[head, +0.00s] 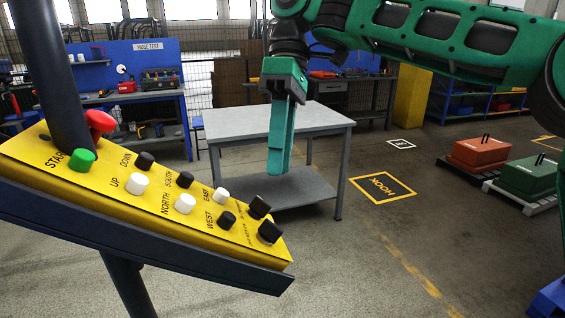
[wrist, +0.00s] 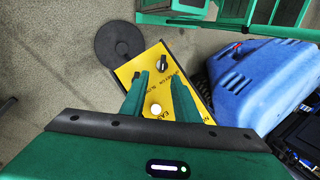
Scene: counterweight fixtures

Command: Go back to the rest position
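My gripper (head: 279,165) hangs pointing down in the head view, above and beyond the right part of the yellow control panel (head: 62,186). In the wrist view its two green fingers stand apart with nothing between them, so my gripper (wrist: 160,80) is open and empty. The panel's yellow face (wrist: 183,88) shows below and between the fingers, with a white button (wrist: 155,109) and a black knob (wrist: 161,63). The fingers look clear of the panel. The arm reaches in from the upper right. No rest position is marked in these views.
The panel carries a green START button (head: 82,160), a red button (head: 100,121) and several black and white buttons. A grey table (head: 270,121) stands behind my gripper. A HOOK floor marking (head: 383,189), a red weight (head: 479,153) and a green weight (head: 529,174) are at right.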

